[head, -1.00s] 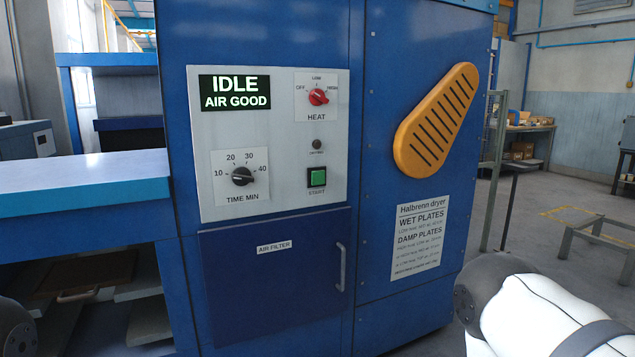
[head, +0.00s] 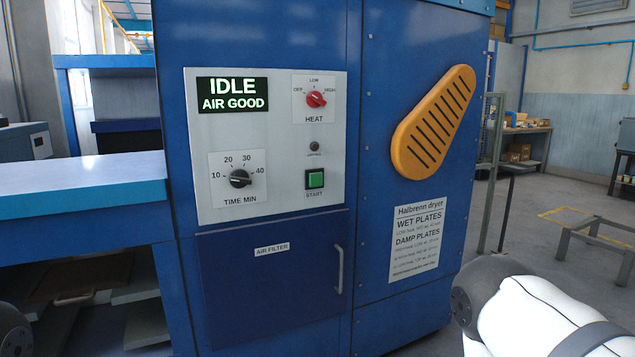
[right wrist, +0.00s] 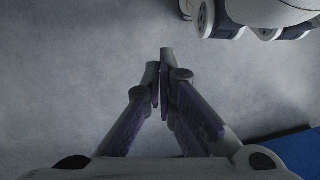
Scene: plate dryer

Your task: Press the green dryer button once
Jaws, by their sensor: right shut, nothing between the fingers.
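The panel's display (head: 233,94) reads IDLE, AIR GOOD. Nothing covers the button. My right gripper (right wrist: 163,62) shows only in the right wrist view, shut and empty, over the bare grey floor. In the head view only part of my right arm shows at the bottom right, well apart from the panel. My left gripper is not in view.
On the panel are a red HEAT knob (head: 316,99), a black TIME MIN dial (head: 240,178) and a small dark lamp (head: 314,146). Below is the AIR FILTER door (head: 270,290) with a handle. A yellow slotted guard (head: 433,123) stands out at right. A blue table (head: 80,185) is at left.

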